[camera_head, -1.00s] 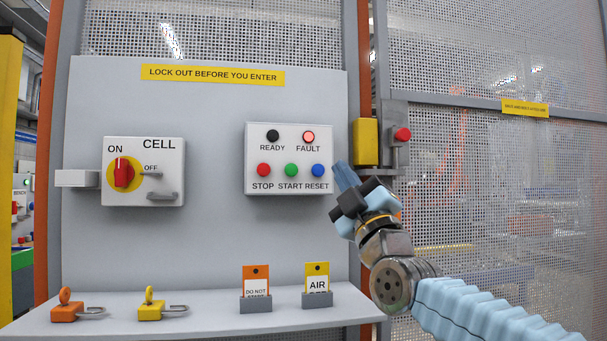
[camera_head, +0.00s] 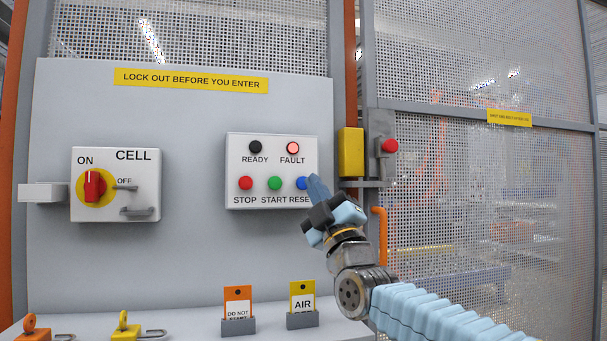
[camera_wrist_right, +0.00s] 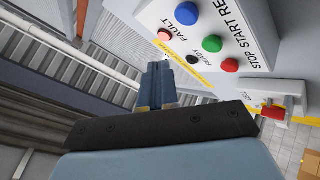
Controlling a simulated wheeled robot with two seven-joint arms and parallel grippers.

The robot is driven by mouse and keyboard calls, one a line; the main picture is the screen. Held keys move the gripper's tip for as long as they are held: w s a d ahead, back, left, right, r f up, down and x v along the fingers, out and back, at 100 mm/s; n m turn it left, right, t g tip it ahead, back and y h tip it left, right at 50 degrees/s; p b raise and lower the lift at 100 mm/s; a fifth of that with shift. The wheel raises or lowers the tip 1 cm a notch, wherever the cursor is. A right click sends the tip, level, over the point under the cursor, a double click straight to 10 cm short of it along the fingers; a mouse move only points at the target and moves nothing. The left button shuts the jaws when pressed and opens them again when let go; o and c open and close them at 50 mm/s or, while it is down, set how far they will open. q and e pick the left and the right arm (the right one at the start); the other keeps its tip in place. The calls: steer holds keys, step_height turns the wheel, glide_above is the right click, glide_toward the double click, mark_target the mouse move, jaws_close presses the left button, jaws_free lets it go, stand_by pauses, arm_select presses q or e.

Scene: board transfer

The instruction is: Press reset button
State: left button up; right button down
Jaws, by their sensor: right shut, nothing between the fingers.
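The blue reset button (camera_head: 302,183) is at the lower right of the white control box (camera_head: 240,203). It also shows in the right wrist view (camera_wrist_right: 187,13). My right gripper (camera_head: 318,186) is shut and empty. In the head view its fingertips overlap the box's lower right corner and partly cover the RESET label. In the right wrist view the shut fingers (camera_wrist_right: 158,75) point toward the box's edge, and a gap shows between them and the blue button. The FAULT lamp (camera_head: 293,148) looks lit pale red; the READY lamp (camera_head: 255,147) is dark. My left gripper is not in view.
A red stop button (camera_head: 246,183) and green start button (camera_head: 275,183) sit left of the blue one. A yellow box (camera_head: 351,152) and a red button (camera_head: 390,146) are on the post at right. A red-yellow switch (camera_head: 94,187) is at left. Tags and padlocks occupy the shelf below.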

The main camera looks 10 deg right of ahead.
mark_target(303, 183)
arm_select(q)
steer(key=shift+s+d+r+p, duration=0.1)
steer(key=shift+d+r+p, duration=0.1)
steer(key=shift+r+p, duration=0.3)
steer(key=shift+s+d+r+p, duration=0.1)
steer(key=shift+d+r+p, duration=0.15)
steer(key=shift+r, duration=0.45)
arm_select(e)
steer(key=shift+w+a, duration=0.1)
steer(key=shift+w, duration=2.05)
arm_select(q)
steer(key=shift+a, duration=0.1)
arm_select(e)
steer(key=shift+w, duration=0.15)
steer(key=shift+w, duration=0.25)
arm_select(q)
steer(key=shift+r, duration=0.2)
arm_select(e)
steer(key=shift+w, duration=0.45)
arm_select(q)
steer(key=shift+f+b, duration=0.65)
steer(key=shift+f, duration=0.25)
arm_select(e)
steer(key=shift+s, duration=0.85)
